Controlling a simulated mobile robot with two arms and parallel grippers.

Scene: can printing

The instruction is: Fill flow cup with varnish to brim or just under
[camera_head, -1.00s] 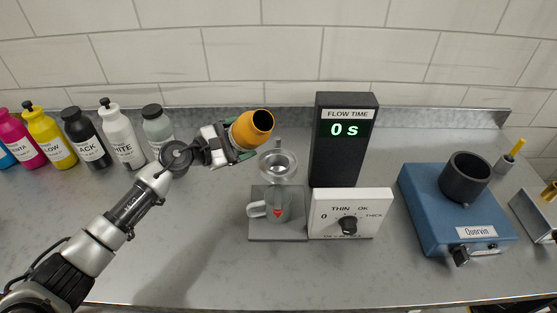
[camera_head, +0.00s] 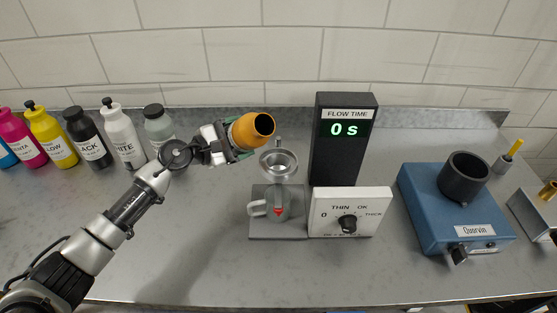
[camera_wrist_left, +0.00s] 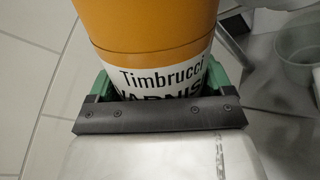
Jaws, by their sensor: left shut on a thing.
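My left gripper (camera_head: 232,146) is shut on an orange varnish container (camera_head: 247,131) with a dark open mouth, held tilted to the right above the counter. In the left wrist view the container (camera_wrist_left: 150,40) shows a white "Timbrucci" label between the green finger pads. The flow cup (camera_head: 278,163), a clear or metallic bowl, sits on a grey stand (camera_head: 262,230) just right of and below the container's mouth. No stream of varnish shows, and the level in the cup cannot be told. My right gripper is not in view.
The black display (camera_head: 345,140) reads "FLOW TIME 0 s". A white dial box (camera_head: 370,222) stands beside the stand. A blue device (camera_head: 425,215) with a black cup (camera_head: 466,178) is at right. Several ink bottles (camera_head: 90,142) line the back left.

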